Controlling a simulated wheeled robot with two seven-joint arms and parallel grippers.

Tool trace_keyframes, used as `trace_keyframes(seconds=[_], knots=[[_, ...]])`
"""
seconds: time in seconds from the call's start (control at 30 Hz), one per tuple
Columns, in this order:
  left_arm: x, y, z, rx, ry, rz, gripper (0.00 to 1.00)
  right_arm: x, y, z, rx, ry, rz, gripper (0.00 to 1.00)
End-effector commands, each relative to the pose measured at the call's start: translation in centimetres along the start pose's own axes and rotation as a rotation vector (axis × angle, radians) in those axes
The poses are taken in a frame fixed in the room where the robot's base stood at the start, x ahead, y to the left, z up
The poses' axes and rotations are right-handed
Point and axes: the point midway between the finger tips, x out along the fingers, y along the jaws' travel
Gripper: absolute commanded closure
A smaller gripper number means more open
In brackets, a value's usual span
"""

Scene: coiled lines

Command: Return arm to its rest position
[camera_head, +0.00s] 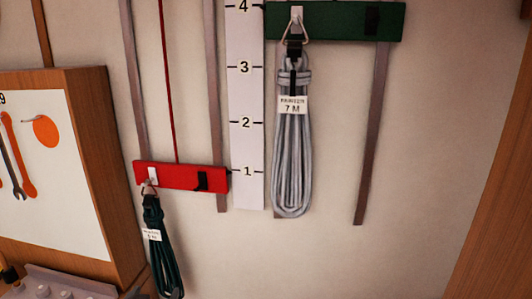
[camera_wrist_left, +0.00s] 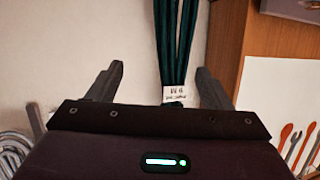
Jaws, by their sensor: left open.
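My left gripper (camera_wrist_left: 160,70) shows in the left wrist view with its two dark fingers spread apart, open and empty. A dark green coiled line (camera_wrist_left: 177,45) with a white tag hangs beyond the fingers and appears in the gap between them; I see no finger closed on it. In the head view this green coil (camera_head: 163,250) hangs by a ring from the hook on a red bar (camera_head: 185,177). I cannot make out the left gripper in the head view. My right gripper is in neither view.
A grey coil (camera_head: 291,150) tagged 7 M hangs from a dark green bar (camera_head: 340,20). A numbered white scale (camera_head: 245,100) stands between the bars. A wooden cabinet (camera_head: 100,170) with wrenches on its panel is at left. The wall at right is bare.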

Motion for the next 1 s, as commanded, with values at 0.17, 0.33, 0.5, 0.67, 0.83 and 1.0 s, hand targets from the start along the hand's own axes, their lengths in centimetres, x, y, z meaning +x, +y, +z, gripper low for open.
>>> trace_keyframes(seconds=[0.17, 0.33, 0.5, 0.67, 0.83, 1.0], knots=[[-5.1, 3.2, 7.6, 0.037, -0.370, 0.063, 0.27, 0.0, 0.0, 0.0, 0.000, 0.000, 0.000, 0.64], [-9.9, 4.7, 11.8, 0.088, -0.619, 0.118, 0.27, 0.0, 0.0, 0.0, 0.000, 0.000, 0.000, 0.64], [-14.2, 5.5, 14.2, 0.131, -0.803, 0.164, 0.27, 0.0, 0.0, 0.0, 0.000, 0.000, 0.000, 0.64], [-17.3, 5.8, 16.1, 0.167, -0.944, 0.202, 0.27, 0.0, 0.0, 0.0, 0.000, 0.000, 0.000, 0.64], [-14.6, 6.3, 20.2, 0.170, -0.954, 0.201, 0.27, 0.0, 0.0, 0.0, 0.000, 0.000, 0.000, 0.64], [-12.3, 6.8, 25.2, 0.172, -0.973, 0.203, 0.27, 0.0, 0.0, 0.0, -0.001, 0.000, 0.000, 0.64]])
